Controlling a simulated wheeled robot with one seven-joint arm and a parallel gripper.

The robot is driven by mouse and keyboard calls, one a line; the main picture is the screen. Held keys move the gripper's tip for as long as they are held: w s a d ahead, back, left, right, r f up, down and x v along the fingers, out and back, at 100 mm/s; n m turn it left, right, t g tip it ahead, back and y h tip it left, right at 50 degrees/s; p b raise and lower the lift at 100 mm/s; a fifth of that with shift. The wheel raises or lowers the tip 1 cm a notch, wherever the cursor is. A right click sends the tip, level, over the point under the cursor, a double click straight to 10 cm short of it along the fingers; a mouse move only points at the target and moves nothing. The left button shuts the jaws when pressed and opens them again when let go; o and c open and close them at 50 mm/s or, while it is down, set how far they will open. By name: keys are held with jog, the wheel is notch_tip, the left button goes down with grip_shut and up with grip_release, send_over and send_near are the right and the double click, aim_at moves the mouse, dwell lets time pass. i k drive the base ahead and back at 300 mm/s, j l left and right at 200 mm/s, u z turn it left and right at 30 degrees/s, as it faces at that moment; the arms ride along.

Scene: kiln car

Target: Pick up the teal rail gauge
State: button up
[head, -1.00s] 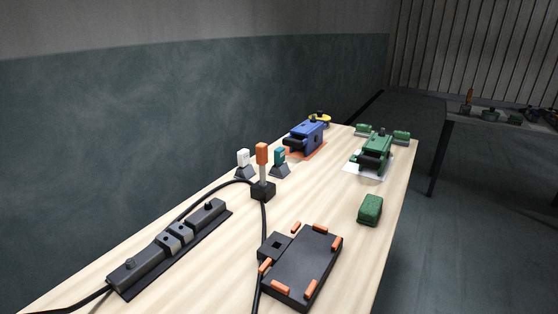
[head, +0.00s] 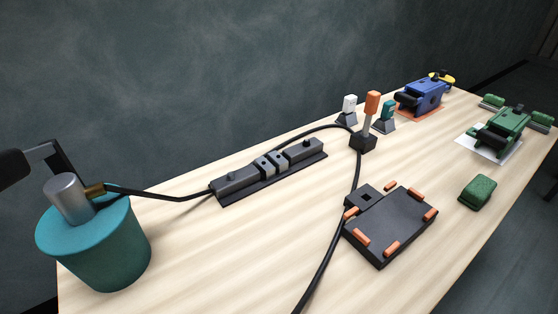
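A small teal block on a dark wedge-shaped stand, which looks like the teal rail gauge (head: 389,110), stands upright near the back edge of the bench in the head view. A similar white piece (head: 349,104) stands to its left. An orange-topped piece on a pale stem (head: 371,106) rises from a dark block just in front, between the two. The teal piece shows clear of it on the right.
A teal drum (head: 97,250) with a metal cylinder and dark bracket stands at the left. A black cable crosses the pale bench (head: 250,240). A dark strip (head: 268,170), black tray (head: 392,228), green block (head: 477,191), and blue (head: 422,95) and green (head: 503,130) devices stand around.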

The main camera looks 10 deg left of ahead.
aim_at(388, 108)
jog(key=i+l+u, duration=0.15)
jog(key=i+l, duration=0.25)
jog(key=i+l+u, duration=0.15)
jog(key=i+l, duration=0.2)
jog(key=l, duration=0.2)
